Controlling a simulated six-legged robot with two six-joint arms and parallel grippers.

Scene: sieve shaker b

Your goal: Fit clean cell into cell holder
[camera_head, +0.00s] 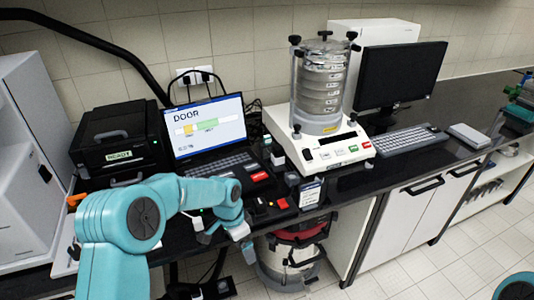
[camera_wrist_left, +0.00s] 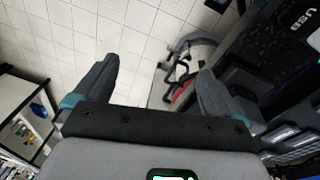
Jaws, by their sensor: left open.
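My left arm comes in from the left in the head view, over the front edge of the bench. The jaws of my left gripper (camera_wrist_left: 157,72) are spread wide in the left wrist view, with nothing between them; tiled floor shows behind. I cannot make out the clean cell or the cell holder for certain in either view. A group of small dark blocks with red and yellow parts (camera_head: 273,204) lies on the bench just beyond the left wrist. My right gripper is not in view.
A laptop (camera_head: 209,125) showing DOOR and a black box (camera_head: 117,134) marked READY stand behind the arm. A sieve shaker (camera_head: 319,151), monitor (camera_head: 402,75) and keyboard (camera_head: 409,139) stand further right. A red-topped canister (camera_head: 287,262) is under the bench.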

